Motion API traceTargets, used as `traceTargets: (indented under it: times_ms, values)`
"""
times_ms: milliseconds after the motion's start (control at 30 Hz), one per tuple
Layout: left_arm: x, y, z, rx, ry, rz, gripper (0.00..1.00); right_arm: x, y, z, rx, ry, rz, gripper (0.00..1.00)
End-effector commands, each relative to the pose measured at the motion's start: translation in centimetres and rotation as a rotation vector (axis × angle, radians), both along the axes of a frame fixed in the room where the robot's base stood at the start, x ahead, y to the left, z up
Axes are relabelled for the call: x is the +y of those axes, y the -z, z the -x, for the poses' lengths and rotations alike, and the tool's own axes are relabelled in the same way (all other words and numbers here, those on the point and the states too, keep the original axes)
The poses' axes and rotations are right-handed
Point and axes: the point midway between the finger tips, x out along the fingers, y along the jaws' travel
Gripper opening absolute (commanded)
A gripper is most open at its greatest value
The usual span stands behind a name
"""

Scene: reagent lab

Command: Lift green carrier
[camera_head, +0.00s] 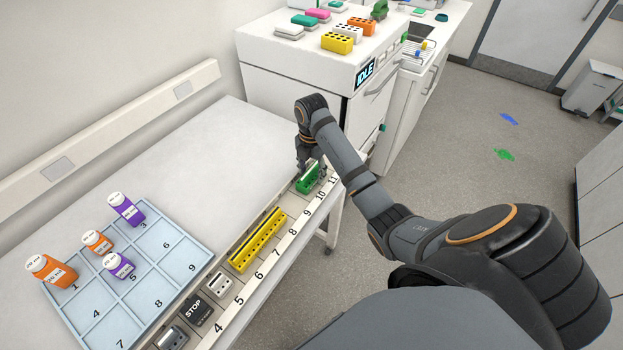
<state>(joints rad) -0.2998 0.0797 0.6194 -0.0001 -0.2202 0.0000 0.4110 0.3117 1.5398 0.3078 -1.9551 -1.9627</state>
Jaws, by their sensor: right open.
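The green carrier (308,178) sits in the numbered rail strip at the front edge of the bench, by the numbers 10 and 11. My right gripper (306,168) is just above and behind it, pointing down with its fingers open. The fingertips are small and partly merge with the carrier's far side, so I cannot tell whether they touch it. My left gripper does not show.
A yellow carrier (257,240) lies in the strip by numbers 6 to 8. A STOP block (197,311) is nearer. A numbered blue tray (185,245) holds orange and purple bottles. A white cabinet (300,75) with colored racks stands behind. The bench top (220,150) left of my gripper is clear.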

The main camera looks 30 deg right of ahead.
Motion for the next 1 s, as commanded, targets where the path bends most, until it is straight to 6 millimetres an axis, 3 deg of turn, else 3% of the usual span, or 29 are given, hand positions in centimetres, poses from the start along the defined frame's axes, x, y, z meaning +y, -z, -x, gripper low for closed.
traceTargets:
  times_ms: [233, 600, 1000]
  values:
    - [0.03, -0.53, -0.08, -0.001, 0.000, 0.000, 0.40, 0.02, 0.44, -0.03, -0.003, -0.001, 0.000, 0.51]
    - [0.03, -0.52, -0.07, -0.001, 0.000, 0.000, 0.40, 0.01, 0.42, -0.05, -0.003, 0.000, 0.000, 0.04]
    - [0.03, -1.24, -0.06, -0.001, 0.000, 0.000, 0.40, -0.04, -0.25, -0.06, -0.002, 0.002, 0.000, 0.04]
